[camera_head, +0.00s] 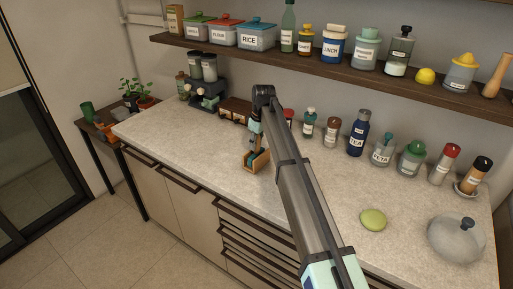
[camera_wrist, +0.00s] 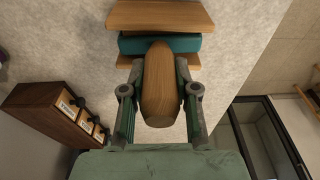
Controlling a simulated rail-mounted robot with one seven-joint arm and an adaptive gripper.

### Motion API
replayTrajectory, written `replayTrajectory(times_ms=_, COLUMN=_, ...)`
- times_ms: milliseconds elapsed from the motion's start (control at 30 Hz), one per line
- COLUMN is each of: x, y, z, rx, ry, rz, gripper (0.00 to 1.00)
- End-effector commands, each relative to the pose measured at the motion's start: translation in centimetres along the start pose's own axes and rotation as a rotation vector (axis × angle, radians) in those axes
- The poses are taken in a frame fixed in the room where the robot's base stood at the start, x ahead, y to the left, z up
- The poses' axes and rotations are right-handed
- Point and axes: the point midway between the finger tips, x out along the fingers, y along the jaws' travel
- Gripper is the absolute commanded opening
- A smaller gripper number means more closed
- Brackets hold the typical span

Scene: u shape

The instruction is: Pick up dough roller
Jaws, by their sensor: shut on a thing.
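The dough roller (camera_head: 256,161) is at the middle of the counter in the head view, with light wooden parts and a teal part. In the wrist view, its rounded wooden handle (camera_wrist: 161,92) points toward the camera, with the teal and wooden parts beyond it. My gripper (camera_wrist: 159,66) is shut on the handle, one finger on each side. In the head view my gripper (camera_head: 257,142) comes down from above onto the roller. I cannot tell whether the roller touches the counter. My gripper hides part of the handle there.
A small drawer box (camera_head: 236,108) stands behind the roller, beside the grey dispenser (camera_head: 205,92). Several jars and bottles line the back of the counter (camera_head: 185,130). A green oval thing (camera_head: 373,219) and a lidded pot (camera_head: 456,240) are at right. The shelf (camera_head: 330,72) hangs above.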

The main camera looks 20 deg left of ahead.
Motion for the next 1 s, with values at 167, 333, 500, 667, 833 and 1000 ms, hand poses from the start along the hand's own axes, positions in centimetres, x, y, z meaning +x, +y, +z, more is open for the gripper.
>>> replayTrajectory(times_ms=167, x=0.0, y=0.0, z=0.0, rx=0.0, ry=0.0, rz=-0.001, gripper=0.0)
replayTrajectory(times_ms=333, x=-0.9, y=0.0, z=-0.2, rx=0.0, ry=0.0, rz=0.0, gripper=0.0)
replayTrajectory(times_ms=500, x=-3.6, y=0.0, z=-0.6, rx=0.0, ry=0.0, rz=0.0, gripper=0.0)
replayTrajectory(times_ms=667, x=-7.6, y=0.1, z=-1.2, rx=0.0, ry=0.001, rz=0.001, gripper=0.0)
replayTrajectory(times_ms=833, x=-12.1, y=0.1, z=-1.9, rx=0.0, ry=0.002, rz=0.001, gripper=0.0)
replayTrajectory(times_ms=1000, x=-15.9, y=0.1, z=-2.5, rx=0.0, ry=0.001, rz=0.001, gripper=0.0)
